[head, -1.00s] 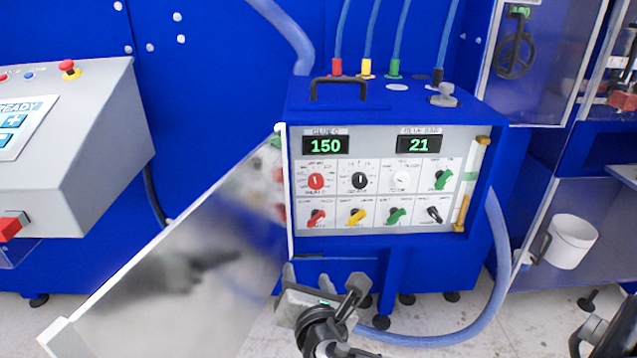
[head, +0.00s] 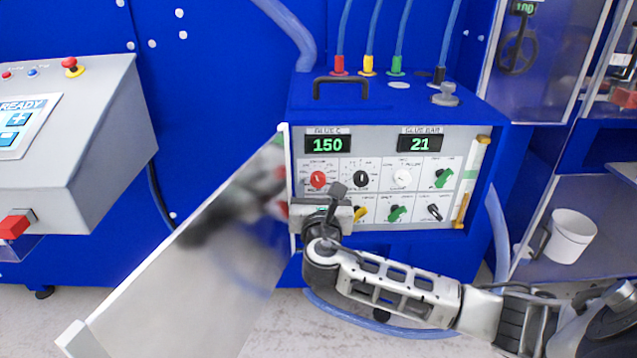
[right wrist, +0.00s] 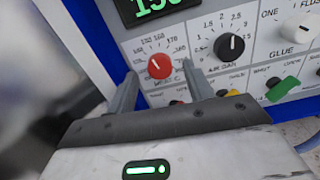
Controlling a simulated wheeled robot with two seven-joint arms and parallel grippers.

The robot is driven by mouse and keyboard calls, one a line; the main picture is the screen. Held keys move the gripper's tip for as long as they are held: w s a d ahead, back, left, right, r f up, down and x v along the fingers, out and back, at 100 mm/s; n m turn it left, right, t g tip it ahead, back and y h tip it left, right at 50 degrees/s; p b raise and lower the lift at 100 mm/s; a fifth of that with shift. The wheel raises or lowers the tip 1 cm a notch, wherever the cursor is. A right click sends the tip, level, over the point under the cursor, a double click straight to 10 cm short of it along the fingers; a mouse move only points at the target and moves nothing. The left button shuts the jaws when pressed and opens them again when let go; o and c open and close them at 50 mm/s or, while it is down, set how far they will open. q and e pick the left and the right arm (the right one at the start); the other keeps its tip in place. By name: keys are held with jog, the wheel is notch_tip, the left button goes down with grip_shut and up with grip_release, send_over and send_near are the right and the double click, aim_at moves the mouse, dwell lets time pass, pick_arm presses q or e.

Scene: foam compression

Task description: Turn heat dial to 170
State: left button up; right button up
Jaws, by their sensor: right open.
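The heat dial is a red knob (head: 318,179) at the upper left of the grey control panel (head: 375,215), below the green display (head: 327,144) reading 150. In the right wrist view the red knob (right wrist: 160,66) stands among printed numbers, including 160 and 170. Its white mark points up and slightly left. My right gripper (head: 320,202) is in front of the panel, just below the knob, and hides part of the lower row. In the right wrist view my right gripper (right wrist: 163,90) is open, its two fingers either side of the space below the knob. My left gripper is not in view.
A black knob (head: 361,179) and a white knob (head: 402,178) sit right of the red one, with coloured switches below. The open clear door (head: 190,260) hangs left of the panel. A second display (head: 419,144) reads 21. A white bucket (head: 570,236) stands at right.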

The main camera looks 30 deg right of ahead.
aim_at(318, 179)
jog(key=shift+x, duration=1.1)
jog(key=c, duration=1)
jog(key=shift+a, duration=0.1)
jog(key=shift+m, duration=0.3)
